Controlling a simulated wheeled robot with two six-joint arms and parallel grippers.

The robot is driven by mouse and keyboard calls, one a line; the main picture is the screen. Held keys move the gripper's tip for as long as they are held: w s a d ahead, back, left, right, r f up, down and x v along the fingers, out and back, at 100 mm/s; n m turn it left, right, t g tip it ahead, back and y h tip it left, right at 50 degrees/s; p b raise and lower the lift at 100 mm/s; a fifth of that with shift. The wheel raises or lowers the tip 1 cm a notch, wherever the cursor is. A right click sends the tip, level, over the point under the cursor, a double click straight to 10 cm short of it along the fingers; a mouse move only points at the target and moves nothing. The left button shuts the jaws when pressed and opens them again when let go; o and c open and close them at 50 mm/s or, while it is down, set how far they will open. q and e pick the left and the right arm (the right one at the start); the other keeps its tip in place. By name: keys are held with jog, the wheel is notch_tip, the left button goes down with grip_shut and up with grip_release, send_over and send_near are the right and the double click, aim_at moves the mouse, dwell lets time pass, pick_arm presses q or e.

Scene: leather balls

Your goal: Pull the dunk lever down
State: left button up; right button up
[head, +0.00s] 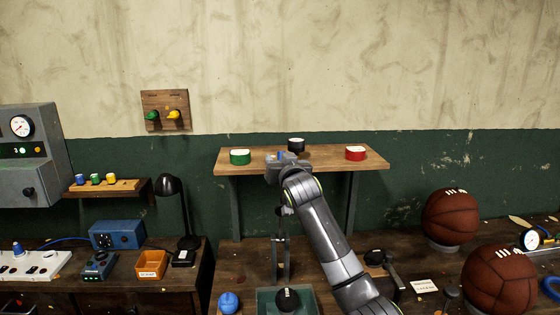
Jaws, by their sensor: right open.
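My right arm rises from the bottom of the head view, and its gripper (283,157) is over the front edge of a wooden shelf. It is open, and I see nothing between its fingers. Below it, a grey metal upright (280,258) stands at the back of a green tank (266,302). A dark round thing (288,300) is in or over the tank. A black-ended handle (384,262) shows right of my forearm. I cannot tell which part is the dunk lever; my arm may hide some of it. My left gripper is not in view.
The shelf (335,156) holds green (240,157), black (296,145) and red (355,153) round containers. Two brown leather balls (452,216) are at the right. A blue ball (229,302) is left of the tank. A lamp (172,188) and orange box (151,265) are further left.

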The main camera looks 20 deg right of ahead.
grip_shut()
jog(key=s+a+f+n+t+b, duration=0.1)
jog(key=s+a+f+t+b, duration=0.1)
jog(key=s+b, duration=0.6)
jog(key=s+a+f+t+b, duration=0.2)
jog(key=s+f+t+b, duration=0.3)
jog(key=b, duration=0.5)
jog(key=s, duration=0.2)
jog(key=shift+s+a+f+n+b, duration=0.2)
jog(key=shift+s+a+n+b, duration=0.1)
jog(key=shift+s+n+b, duration=0.1)
grip_release()
